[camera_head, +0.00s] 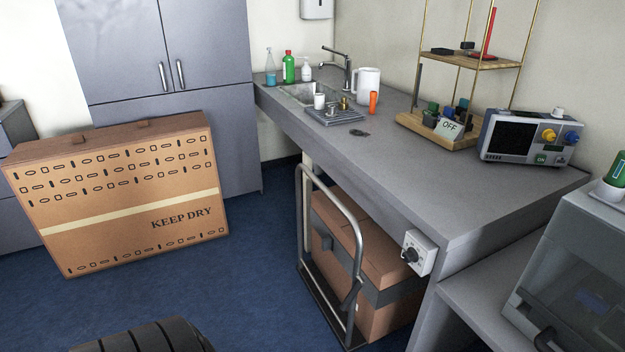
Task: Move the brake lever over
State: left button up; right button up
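A hand trolley with a grey tube handle (329,207) stands on the floor under the workbench. It carries strapped cardboard boxes (385,260). A small dark lever-like part (352,293) sits low on the right upright of the trolley handle, slanting down. It may be the brake lever, but it is too small to tell for sure. Neither of my grippers shows in this view.
A grey workbench (420,185) stands above the trolley, with a white dial box (419,252) on its front edge. A large KEEP DRY carton (120,195) stands at the left. Blue floor (245,275) is clear between carton and trolley. A grey machine (580,260) stands at the right.

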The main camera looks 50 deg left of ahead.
aim_at(359, 283)
jog(key=u, duration=1.3)
